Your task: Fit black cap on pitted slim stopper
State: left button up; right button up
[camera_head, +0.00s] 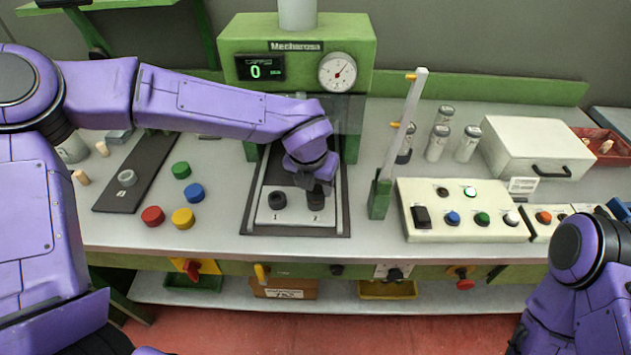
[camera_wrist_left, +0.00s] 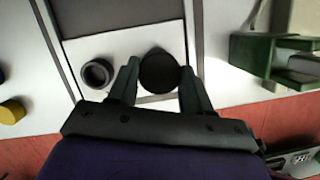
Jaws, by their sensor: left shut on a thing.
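My left gripper (camera_head: 316,194) reaches down over the light plate (camera_head: 296,214) of the press, at the spot marked 2. In the left wrist view its two fingers (camera_wrist_left: 158,82) stand on either side of a round black cap (camera_wrist_left: 160,73) and are shut on it. From above, the cap hides whatever is under it, so I cannot tell whether a stopper is there. A dark ring-shaped holder (camera_head: 277,200) at the spot marked 1 looks empty; it also shows in the left wrist view (camera_wrist_left: 97,73). My right gripper is out of view. I cannot identify the pitted slim stopper.
Green (camera_head: 181,170), blue (camera_head: 194,192), red (camera_head: 153,216) and yellow (camera_head: 183,218) caps lie left of the press. Pale corks (camera_head: 102,148) stand farther left. A green post stand (camera_head: 380,195) and a button panel (camera_head: 462,210) are to the right.

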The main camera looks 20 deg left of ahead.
pick_arm(q)
jog(key=shift+f, duration=0.15)
jog(key=o, duration=1.1)
jog(key=b+v, duration=0.1)
jog(key=v, duration=0.9)
jog(key=shift+r, duration=0.25)
